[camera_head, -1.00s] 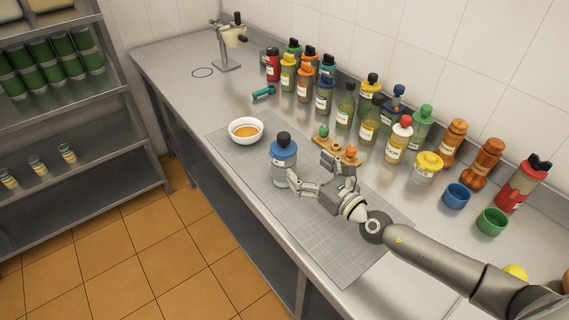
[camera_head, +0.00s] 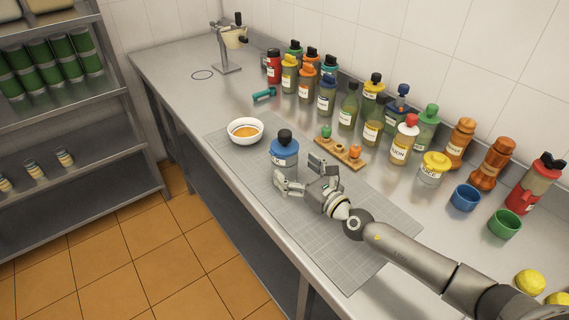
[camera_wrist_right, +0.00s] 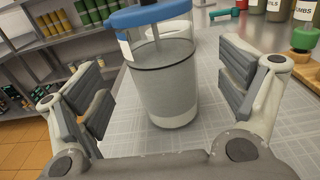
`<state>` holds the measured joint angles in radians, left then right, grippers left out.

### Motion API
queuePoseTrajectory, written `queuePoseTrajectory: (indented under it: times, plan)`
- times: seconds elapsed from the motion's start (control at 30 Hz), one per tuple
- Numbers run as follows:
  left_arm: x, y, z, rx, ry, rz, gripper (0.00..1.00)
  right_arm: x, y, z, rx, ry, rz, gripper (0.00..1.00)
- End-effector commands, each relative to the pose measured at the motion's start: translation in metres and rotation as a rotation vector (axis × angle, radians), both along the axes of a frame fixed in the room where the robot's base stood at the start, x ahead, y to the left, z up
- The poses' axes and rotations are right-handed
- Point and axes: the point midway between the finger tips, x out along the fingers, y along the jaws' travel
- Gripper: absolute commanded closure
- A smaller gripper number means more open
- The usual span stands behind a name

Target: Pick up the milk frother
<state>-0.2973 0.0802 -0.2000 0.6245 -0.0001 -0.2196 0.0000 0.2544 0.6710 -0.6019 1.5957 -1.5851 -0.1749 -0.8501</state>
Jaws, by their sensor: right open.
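The milk frother is a clear jar with a blue lid and a black knob (camera_head: 284,152), upright on the grey mat. In the right wrist view its clear body (camera_wrist_right: 165,85) stands between the two fingers, with its top cut off by the frame. My right gripper (camera_head: 300,174) is open, its fingers on either side of the frother's near side. In the wrist view gaps show between the jar and both finger pads (camera_wrist_right: 165,90). My left gripper is not in view.
A white bowl of orange liquid (camera_head: 245,138) stands behind the frother. A wooden board with small knobbed items (camera_head: 341,157) lies to its right. Several sauce bottles (camera_head: 404,141) line the wall. The near part of the mat (camera_head: 345,270) is clear.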

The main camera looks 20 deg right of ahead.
Motion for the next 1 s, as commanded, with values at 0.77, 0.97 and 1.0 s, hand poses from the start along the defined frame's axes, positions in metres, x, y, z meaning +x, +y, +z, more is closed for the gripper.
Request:
queuePoseTrajectory:
  times: [0.77, 0.97, 1.0]
  plan:
    - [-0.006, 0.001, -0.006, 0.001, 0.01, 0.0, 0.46, 0.052, 0.018, -0.006, -0.001, 0.0, 0.0, 0.09]
    - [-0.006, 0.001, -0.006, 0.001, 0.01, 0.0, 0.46, 0.052, 0.018, -0.006, -0.001, 0.0, 0.0, 0.27]
    - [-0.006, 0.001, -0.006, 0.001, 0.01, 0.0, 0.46, 0.052, 0.018, -0.006, -0.001, 0.0, 0.0, 0.32]
